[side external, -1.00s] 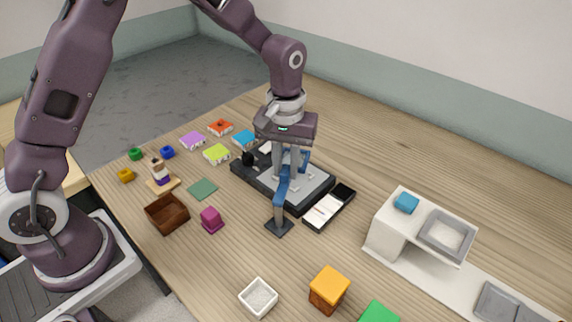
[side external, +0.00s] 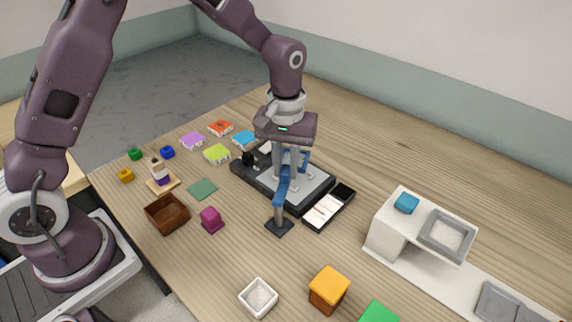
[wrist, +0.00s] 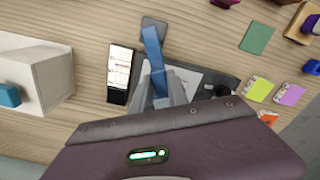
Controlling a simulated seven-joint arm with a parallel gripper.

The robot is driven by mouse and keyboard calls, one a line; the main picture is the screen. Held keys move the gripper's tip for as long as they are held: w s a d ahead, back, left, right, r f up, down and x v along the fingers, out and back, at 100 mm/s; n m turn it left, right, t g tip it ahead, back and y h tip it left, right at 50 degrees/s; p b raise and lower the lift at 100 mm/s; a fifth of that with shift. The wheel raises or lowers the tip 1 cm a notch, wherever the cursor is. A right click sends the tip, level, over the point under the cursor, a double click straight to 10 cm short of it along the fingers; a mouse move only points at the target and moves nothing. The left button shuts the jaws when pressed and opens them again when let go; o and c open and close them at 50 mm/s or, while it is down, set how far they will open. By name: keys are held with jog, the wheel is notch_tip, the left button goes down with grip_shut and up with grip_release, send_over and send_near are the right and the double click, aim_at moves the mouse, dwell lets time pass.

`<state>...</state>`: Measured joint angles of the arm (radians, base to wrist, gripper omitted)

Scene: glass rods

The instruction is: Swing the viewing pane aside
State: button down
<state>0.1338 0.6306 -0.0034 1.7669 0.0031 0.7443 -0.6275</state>
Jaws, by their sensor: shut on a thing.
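The viewing pane's blue arm (side external: 283,190) reaches from a post on a dark square foot (side external: 279,227) over a black device with a grey top plate (side external: 312,187). A blue frame part (side external: 304,159) shows behind my fingers; the clear pane itself I cannot make out. My gripper (side external: 286,171) points down over the plate, shut on the blue piece. In the wrist view the blue arm (wrist: 152,45) runs in between the two fingers of my gripper (wrist: 159,90). Small pale pieces lie on the plate, partly hidden by my fingers.
A black-framed card (side external: 329,207) lies close beside the device. A white stand (side external: 388,232) with a blue block is at right. A brown box (side external: 167,214), a magenta block (side external: 211,219) and a white dish (side external: 258,297) stand in front. Several coloured blocks lie at back left.

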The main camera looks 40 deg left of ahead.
jog(key=shift+a, duration=0.1)
dwell(0.6)
jog(key=shift+s+a+n, duration=0.2)
jog(key=shift+n, duration=0.4)
jog(key=shift+s+a+n, duration=0.15)
jog(key=shift+a+n, duration=0.05)
jog(key=shift+n, duration=0.4)
jog(key=shift+s+a+n, duration=0.35)
jog(key=shift+s+n, duration=0.4)
jog(key=shift+n, duration=0.85)
jog(key=shift+s+a+n, duration=0.4)
jog(key=shift+s+n, duration=0.35)
jog(key=shift+n, duration=0.85)
jog(key=shift+s+a+n, duration=0.35)
jog(key=shift+s+n, duration=0.4)
jog(key=shift+n, duration=0.85)
jog(key=c, duration=1.3)
grip_release()
jog(key=shift+s, duration=0.1)
